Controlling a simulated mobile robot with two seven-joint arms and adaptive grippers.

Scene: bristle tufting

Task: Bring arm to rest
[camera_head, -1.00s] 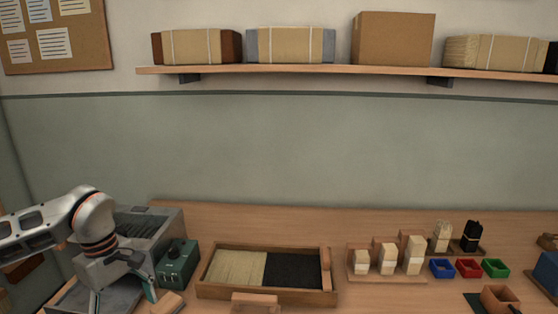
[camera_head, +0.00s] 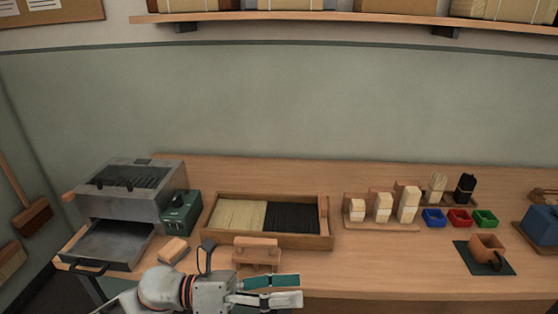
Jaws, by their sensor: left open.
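My left gripper (camera_head: 272,290) is low in the head view, at the front edge of the workbench (camera_head: 370,265). Its two fingers point right and stand apart, with nothing between them. It is in front of a small wooden stand (camera_head: 257,252) and clear of the grey machine. My left arm comes in from the bottom left. My right gripper is not in view.
A grey machine (camera_head: 135,190) with a pulled-out tray (camera_head: 108,245) stands at left beside a green box (camera_head: 181,212). A wooden tray (camera_head: 325,238) holds pale and black bristles.

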